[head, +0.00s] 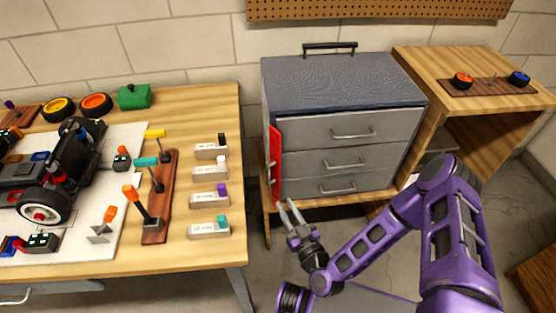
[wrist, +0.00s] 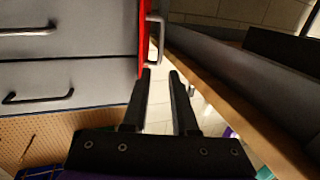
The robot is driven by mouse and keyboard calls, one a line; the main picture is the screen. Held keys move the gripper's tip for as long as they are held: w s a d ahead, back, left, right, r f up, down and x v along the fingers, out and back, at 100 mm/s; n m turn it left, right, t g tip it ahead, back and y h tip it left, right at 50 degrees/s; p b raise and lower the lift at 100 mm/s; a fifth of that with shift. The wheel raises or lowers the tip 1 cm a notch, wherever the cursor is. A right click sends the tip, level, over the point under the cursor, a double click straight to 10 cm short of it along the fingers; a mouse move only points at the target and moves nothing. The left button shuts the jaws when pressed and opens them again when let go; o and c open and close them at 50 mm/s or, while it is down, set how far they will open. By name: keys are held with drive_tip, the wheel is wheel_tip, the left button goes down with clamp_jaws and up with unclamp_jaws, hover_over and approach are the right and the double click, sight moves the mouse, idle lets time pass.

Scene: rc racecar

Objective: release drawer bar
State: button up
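The red drawer bar (head: 275,168) stands upright along the front left edge of the grey drawer chest (head: 347,85). In the wrist view the red bar (wrist: 143,45) runs past the drawer fronts, with a grey metal handle (wrist: 161,38) on its side. My gripper (head: 287,206) is just below and in front of the bar's lower end in the head view. In the wrist view my gripper (wrist: 160,74) is open, its fingertips close to the handle's near end, with nothing seen between them. Whether a finger touches the bar or handle I cannot tell.
The chest has three shut drawers with metal handles, such as the top drawer handle (head: 353,134). A wooden workbench (head: 215,110) with car parts and tools stands left. A wooden side table (head: 420,68) with wheels stands right. Floor shows between workbench and chest.

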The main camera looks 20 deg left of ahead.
drive_tip(key=b+x, duration=0.1)
drive_tip(key=x, duration=1.6)
drive_tip(key=shift+b, duration=0.35)
drive_tip(key=shift+a+f, duration=0.1)
clamp_jaws()
